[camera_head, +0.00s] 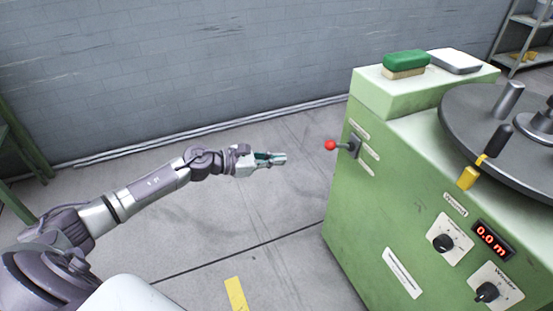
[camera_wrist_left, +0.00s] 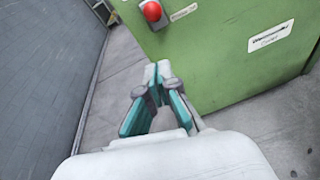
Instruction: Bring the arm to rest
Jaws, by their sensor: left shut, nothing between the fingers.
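My left arm (camera_head: 150,188) reaches in from the left, stretched out over the floor. My left gripper (camera_head: 284,158) is shut and empty, pointing at the green machine (camera_head: 370,215) with a gap between them. The left wrist view shows its two fingertips (camera_wrist_left: 157,68) together. The red knob (camera_wrist_left: 152,11) also shows at the top of the left wrist view. My right gripper is out of view.
On the machine stand a green and tan brush or sponge (camera_head: 407,63), a white-grey block (camera_head: 455,61) and a dark round turntable (camera_head: 470,115). A grey wall (camera_head: 200,60) is behind. Green frame parts (camera_head: 22,150) stand at the left.

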